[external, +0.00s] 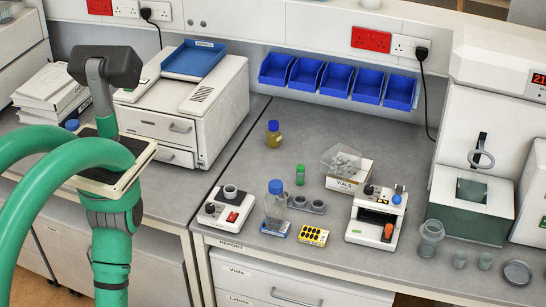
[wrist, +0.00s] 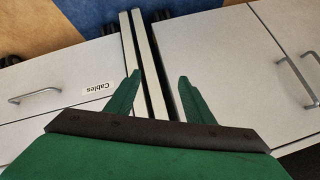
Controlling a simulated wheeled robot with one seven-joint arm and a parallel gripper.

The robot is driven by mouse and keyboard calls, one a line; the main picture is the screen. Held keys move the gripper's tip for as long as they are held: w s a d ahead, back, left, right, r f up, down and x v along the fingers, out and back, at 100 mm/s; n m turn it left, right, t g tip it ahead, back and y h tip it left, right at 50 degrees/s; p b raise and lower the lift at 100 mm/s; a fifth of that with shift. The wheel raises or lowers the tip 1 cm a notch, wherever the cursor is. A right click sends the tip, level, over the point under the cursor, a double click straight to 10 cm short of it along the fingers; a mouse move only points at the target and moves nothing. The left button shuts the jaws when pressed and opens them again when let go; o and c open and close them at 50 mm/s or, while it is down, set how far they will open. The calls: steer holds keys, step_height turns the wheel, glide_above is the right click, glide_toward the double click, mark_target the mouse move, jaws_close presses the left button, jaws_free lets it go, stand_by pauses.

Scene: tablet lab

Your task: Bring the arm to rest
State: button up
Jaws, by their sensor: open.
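My gripper (wrist: 160,76) shows in the wrist view with its two green fingers spread apart and nothing between them. Beyond the fingers are the pale cabinet fronts, with two upright strips between them. The gripper appears apart from them. In the external view my green arm (external: 45,160) curves in large loops at the left, in front of the bench. I cannot make out the gripper's fingers in that view.
A drawer labelled Cables (wrist: 65,95) is at the left in the wrist view. The bench (external: 335,120) holds a white printer-like machine (external: 190,100), a blue-capped bottle (external: 275,207), a vials box (external: 347,178) and small devices. Blue bins (external: 338,80) hang at the back.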

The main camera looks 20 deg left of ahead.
step_height(320, 180, up, 42)
steer(key=w+d+n+t+h, duration=0.1)
steer(key=w+d+n+t, duration=0.1)
steer(key=t, duration=0.5)
steer(key=shift+w+d+f+n, duration=0.2)
steer(key=shift+d+n, duration=0.25)
steer(key=shift+n, duration=0.45)
